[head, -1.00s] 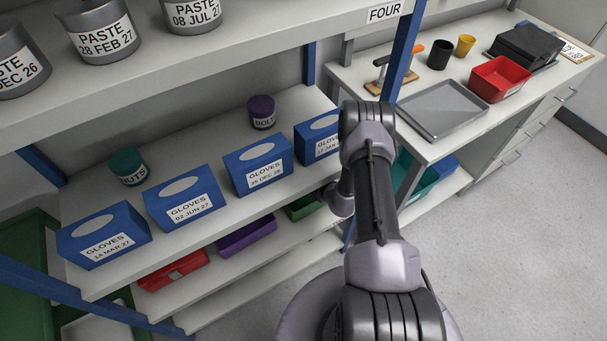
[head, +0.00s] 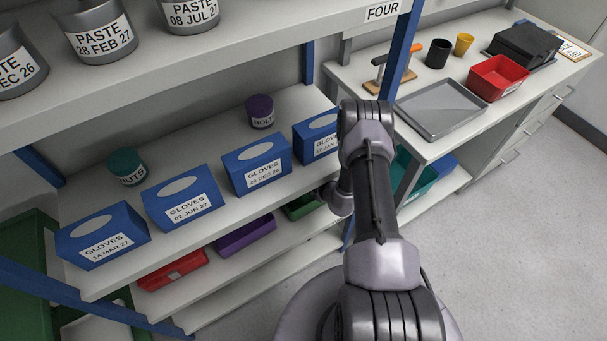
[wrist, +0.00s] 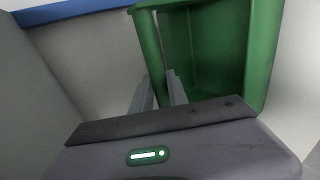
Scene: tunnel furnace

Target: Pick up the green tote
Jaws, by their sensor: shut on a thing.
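The green tote (head: 303,206) sits on the lower shelf, partly hidden by my arm and the shelf above in the head view. In the wrist view the green tote (wrist: 207,50) fills the upper middle and right, with its open inside facing the camera. My gripper (wrist: 163,80) is shut on the tote's near left wall, one finger on each side of the wall. In the head view my gripper is hidden behind the arm and shelf. I cannot tell whether the tote is clear of the shelf.
A purple tote (head: 246,236) and a red tote (head: 173,270) lie to the left on the lower shelf. Blue glove boxes (head: 257,165) stand on the shelf above. A blue post (head: 402,52) and the workbench (head: 440,146) are close on the right. Open floor lies at the lower right.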

